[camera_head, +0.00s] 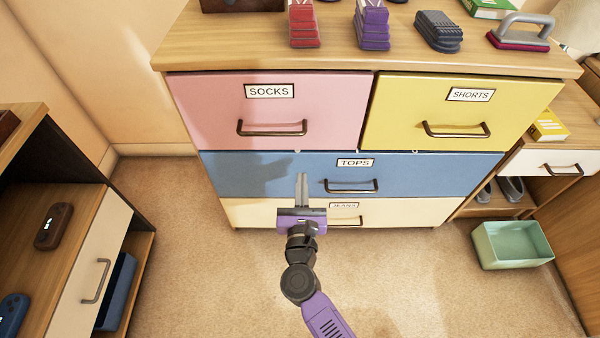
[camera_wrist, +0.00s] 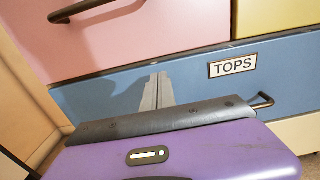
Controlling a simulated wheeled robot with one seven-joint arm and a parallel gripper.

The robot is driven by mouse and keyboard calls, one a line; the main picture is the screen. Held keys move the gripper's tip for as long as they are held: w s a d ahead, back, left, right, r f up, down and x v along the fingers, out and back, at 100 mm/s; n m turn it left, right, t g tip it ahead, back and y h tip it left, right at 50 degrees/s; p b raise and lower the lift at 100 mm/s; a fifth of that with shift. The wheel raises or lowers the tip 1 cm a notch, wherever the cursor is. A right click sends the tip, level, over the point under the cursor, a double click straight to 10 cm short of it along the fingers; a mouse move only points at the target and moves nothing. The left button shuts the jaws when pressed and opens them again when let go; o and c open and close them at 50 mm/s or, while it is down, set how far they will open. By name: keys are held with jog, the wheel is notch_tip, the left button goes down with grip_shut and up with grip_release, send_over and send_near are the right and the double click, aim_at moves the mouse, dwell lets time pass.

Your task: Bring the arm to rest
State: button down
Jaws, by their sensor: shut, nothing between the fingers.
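My gripper (camera_head: 302,188) is shut and empty, at the end of my purple and black arm, which reaches up from the bottom of the head view. Its fingers point toward the blue TOPS drawer (camera_head: 240,176), left of that drawer's handle (camera_head: 351,186). In the wrist view the shut fingers (camera_wrist: 157,88) show against the blue drawer front, left of the TOPS label (camera_wrist: 233,65). I cannot tell how far they are from it. The gripper body covers part of the cream JEANS drawer (camera_head: 390,212).
The pink SOCKS drawer (camera_head: 270,115) and yellow SHORTS drawer (camera_head: 450,115) are above. Folded clothes (camera_head: 372,27) and an iron (camera_head: 522,33) are on the dresser top. A low cabinet (camera_head: 85,235) stands left, a green bin (camera_head: 510,244) right. Carpet (camera_head: 420,280) beside my arm is clear.

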jog(key=s, duration=0.7)
jog(key=shift+s+a+p, duration=0.2)
jog(key=shift+s+p, duration=0.1)
jog(key=shift+p, duration=0.1)
jog(key=s+d+r+n+t+y, duration=0.25)
jog(key=s+r+n, duration=0.55)
jog(key=n, duration=0.9)
jog(key=s+d+r+n+g+h, duration=0.1)
jog(key=s+d+r+n+g, duration=0.1)
jog(key=s+d+n, duration=0.5)
jog(key=s+d+r+n+g, duration=0.15)
jog(key=s+d+n, duration=0.35)
jog(key=s, duration=0.5)
jog(key=s+d+r+n+g+h, duration=0.1)
jog(key=s+d+n+g, duration=0.1)
jog(key=s+d+n, duration=0.4)
notch_tip(320, 180, up, 23)
jog(key=s+a+n+p, duration=0.1)
jog(key=s+a+p, duration=0.1)
jog(key=p, duration=2.1)
jog(key=shift+r, duration=0.15)
